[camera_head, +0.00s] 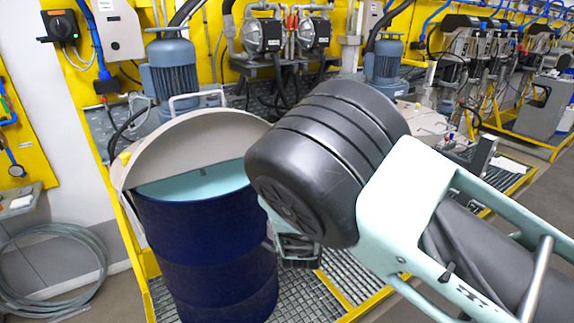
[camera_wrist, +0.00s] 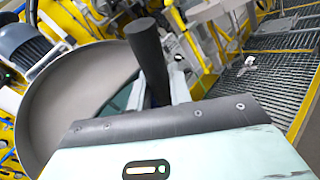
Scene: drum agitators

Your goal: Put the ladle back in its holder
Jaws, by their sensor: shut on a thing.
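The ladle's dark, round handle (camera_wrist: 148,58) stands up in the wrist view, just beyond the dark front edge of my gripper's housing. My gripper (camera_head: 298,250) is shut on the ladle. In the head view only a part of it shows, below my bulky wrist and close to the right side of the blue drum (camera_head: 206,250). The fingertips and the ladle's lower end are hidden in both views. I cannot make out the ladle's holder in either view.
The drum's grey half lid (camera_head: 200,150) is tilted up over its teal opening, with a blue motor (camera_head: 172,75) behind. The lid also shows in the wrist view (camera_wrist: 70,100). Yellow-framed grating (camera_head: 325,298) lies right of the drum. A coiled hose (camera_head: 50,270) lies at left.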

